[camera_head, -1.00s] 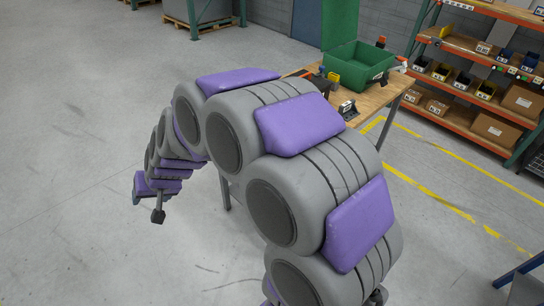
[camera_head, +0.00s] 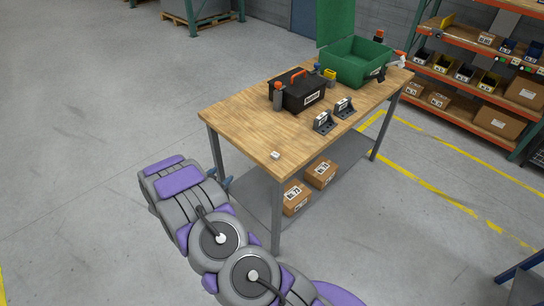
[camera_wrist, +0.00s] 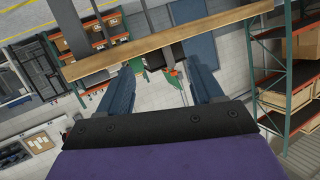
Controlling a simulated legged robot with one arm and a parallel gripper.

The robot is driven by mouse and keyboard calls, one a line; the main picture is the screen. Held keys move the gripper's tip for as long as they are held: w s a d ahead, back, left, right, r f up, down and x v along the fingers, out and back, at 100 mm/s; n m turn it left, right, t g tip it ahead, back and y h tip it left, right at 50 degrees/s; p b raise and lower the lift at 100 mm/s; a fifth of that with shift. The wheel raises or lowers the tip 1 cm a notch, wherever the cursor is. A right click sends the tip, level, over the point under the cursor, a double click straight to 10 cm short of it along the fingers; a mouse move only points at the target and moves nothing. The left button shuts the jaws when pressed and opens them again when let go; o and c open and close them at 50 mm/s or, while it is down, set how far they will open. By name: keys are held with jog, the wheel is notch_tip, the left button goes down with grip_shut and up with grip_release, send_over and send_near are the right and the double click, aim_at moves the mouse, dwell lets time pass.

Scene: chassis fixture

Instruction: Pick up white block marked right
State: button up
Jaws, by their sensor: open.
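A small white block (camera_head: 275,155) lies on the wooden table (camera_head: 235,115) near its front corner in the head view; any marking on it is too small to read. My gripper (camera_head: 225,182) is left of and below that corner, beside the table edge and apart from the block. In the wrist view my gripper (camera_wrist: 162,78) shows two blue fingers spread wide with nothing between them. The table's wooden edge (camera_wrist: 165,42) crosses beyond the fingers there. The block cannot be made out in the wrist view.
On the table stand a black toolbox (camera_head: 298,92), two dark labelled fixtures (camera_head: 323,123) (camera_head: 344,109) and an open green bin (camera_head: 355,65). Cardboard boxes (camera_head: 297,198) sit on the lower shelf. The tabletop around the block is clear. A loaded rack (camera_head: 480,75) stands at right.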

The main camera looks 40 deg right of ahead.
jog(key=s+d+f+g+h, duration=0.2)
jog(key=s+d+h, duration=0.15)
jog(key=d, duration=0.35)
jog(key=m+h, duration=0.1)
send_near(274, 157)
jog(key=shift+w+d+f+g+b, duration=0.1)
jog(key=shift+w+d+g+b, duration=0.1)
jog(key=shift+d, duration=0.35)
jog(key=shift+w+d+f+g+b, duration=0.1)
jog(key=shift+w+d+g+b, duration=0.1)
jog(key=shift+d, duration=0.35)
jog(key=shift+r+h, duration=0.25)
jog(key=shift+r, duration=0.05)
jog(key=x, duration=0.7)
jog(key=shift+d+f+b, duration=0.1)
jog(key=shift+f+b, duration=0.3)
jog(key=shift+w+a+r, duration=0.15)
jog(key=shift+a+r, duration=0.05)
jog(key=shift+a, duration=0.3)
jog(key=shift+w+a+r, duration=0.15)
jog(key=shift+a, duration=0.35)
jog(key=shift+s+d+f, duration=0.1)
jog(key=shift+d+f, duration=0.1)
jog(key=shift+d, duration=0.8)
jog(key=c, duration=0.5)
jog(key=shift+a+r, duration=0.1)
jog(key=shift+a, duration=0.45)
jog(key=c, duration=0.6)
